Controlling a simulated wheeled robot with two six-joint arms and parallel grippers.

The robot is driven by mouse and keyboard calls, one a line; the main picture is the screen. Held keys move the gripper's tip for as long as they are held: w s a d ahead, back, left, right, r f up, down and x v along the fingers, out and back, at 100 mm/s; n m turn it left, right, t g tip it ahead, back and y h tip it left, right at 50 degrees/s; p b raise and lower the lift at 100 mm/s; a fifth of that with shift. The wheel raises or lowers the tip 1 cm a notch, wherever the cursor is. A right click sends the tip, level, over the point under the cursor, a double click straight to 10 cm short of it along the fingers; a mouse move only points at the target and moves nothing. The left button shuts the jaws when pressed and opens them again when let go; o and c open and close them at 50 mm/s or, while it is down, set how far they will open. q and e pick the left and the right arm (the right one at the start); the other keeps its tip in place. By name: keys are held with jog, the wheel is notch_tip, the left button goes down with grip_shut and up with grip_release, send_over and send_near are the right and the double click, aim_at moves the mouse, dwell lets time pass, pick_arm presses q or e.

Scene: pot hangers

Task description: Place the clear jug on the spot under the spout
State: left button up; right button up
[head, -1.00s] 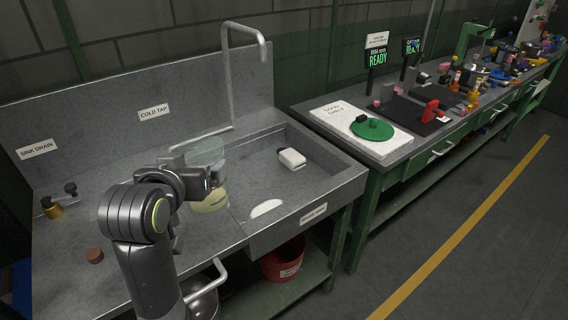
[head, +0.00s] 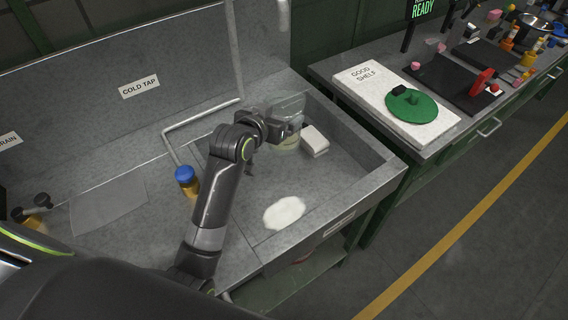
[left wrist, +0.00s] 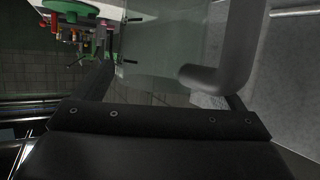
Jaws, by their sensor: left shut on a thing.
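The clear jug (head: 288,106), with pale yellowish content low in it, is upright over the far part of the sink basin, beside a white block. My left gripper (head: 292,125) is shut on the jug's side. The jug's see-through wall also shows between the fingers in the left wrist view (left wrist: 165,45). The grey tap spout (head: 284,14) hangs at the top edge in the head view. I cannot tell whether the jug's base touches the basin floor. My right gripper is not in view.
The white block (head: 315,140) is just right of the jug. A white patch (head: 284,213) lies on the nearer basin floor. A side bench holds a white board (head: 363,87) with a green disc.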

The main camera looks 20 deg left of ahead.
aim_at(277, 152)
pick_arm(q)
notch_tip(277, 152, down, 11)
jog(key=shift+r, duration=0.15)
dwell(0.4)
jog(key=o, duration=1)
jog(key=shift+f, duration=0.2)
jog(key=shift+o, duration=0.9)
jog(key=shift+r, duration=0.2)
jog(key=v, duration=1.2)
jog(key=shift+b, duration=0.3)
jog(key=shift+a+f, duration=0.1)
jog(key=shift+s+f, duration=0.1)
